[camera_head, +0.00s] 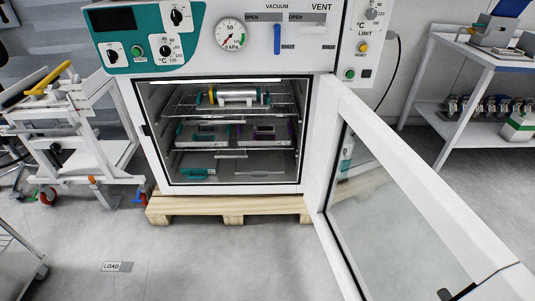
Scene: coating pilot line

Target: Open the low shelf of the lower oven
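The oven (225,189) stands in the middle of the head view with its glass door (400,180) swung wide open to the right. Inside, an upper wire shelf (180,104) carries a silver cylinder (237,97) with a yellow band. On the oven floor lie a teal item (198,174) at left and a thin bar (260,174) at right. My gripper is not in view.
The oven rests on a wooden pallet (230,207). The open door fills the right foreground. A white cart (95,155) stands at left, and a metal table (480,50) with a lower shelf at right. The grey floor before the oven, marked LOAD (112,267), is clear.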

